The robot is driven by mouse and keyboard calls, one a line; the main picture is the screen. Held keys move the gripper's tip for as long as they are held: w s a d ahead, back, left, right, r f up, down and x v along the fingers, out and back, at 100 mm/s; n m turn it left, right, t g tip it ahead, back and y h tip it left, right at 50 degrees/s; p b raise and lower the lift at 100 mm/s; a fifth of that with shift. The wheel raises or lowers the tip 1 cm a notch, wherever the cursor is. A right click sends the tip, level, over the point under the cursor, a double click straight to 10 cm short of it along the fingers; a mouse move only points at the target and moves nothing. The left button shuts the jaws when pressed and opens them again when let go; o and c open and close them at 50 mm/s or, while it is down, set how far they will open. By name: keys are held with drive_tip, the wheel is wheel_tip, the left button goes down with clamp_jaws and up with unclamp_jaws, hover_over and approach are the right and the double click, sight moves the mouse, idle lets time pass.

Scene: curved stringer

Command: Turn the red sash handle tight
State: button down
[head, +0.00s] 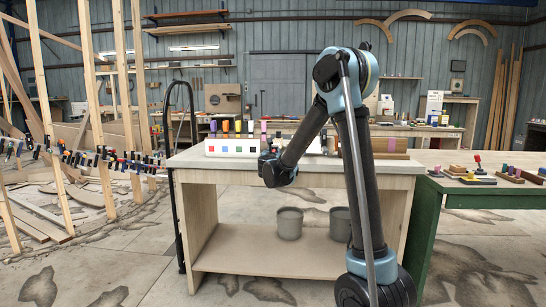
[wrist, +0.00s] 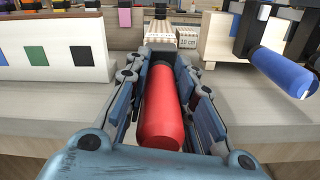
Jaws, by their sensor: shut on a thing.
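The red sash handle (wrist: 160,115) is a rounded red cylinder in the middle of the wrist view, pointing toward the camera. A dark block (wrist: 160,57) is at its far end. My gripper (wrist: 157,85) is shut on the handle, with one finger along each side. In the head view my gripper (head: 270,160) is at the front edge of the wooden bench (head: 300,166). The red handle cannot be made out there, as the gripper and arm cover that spot.
A white board (head: 232,147) with coloured squares stands on the bench, left of my gripper. A blue handle (wrist: 282,72) hangs close on the right in the wrist view. Two grey buckets (head: 289,223) stand on the lower shelf. A green table (head: 480,190) is at the right.

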drive_tip(key=m, duration=0.8)
drive_tip(key=shift+m, duration=0.3)
drive_tip(key=m, duration=0.4)
drive_tip(key=shift+d+m, duration=0.1)
drive_tip(key=shift+m, duration=0.2)
drive_tip(key=m, duration=0.4)
drive_tip(key=shift+s+m, duration=0.1)
drive_tip(key=shift+m, duration=0.2)
drive_tip(key=m, duration=0.3)
drive_tip(key=shift+f+m, duration=0.1)
drive_tip(key=shift+m, duration=0.2)
drive_tip(key=m, duration=0.8)
drive_tip(key=shift+m, duration=2.2)
